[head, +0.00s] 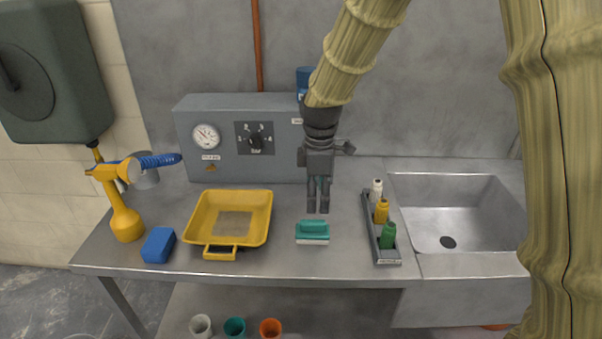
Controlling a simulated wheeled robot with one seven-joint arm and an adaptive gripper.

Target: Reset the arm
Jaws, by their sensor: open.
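My gripper (318,208) hangs from my arm over the middle of the steel bench, fingers pointing down. Its two dark fingers are a little apart with nothing between them. A teal and white brush-like block (312,230) lies on the bench just below and in front of the fingertips. I cannot tell how high the fingertips are above the bench. A sliver of something teal shows behind the fingers, mostly hidden.
A grey control box (235,172) is behind. A rack (385,261) with bottles and a sink (455,215) lie right. Several cups sit on the lower shelf.

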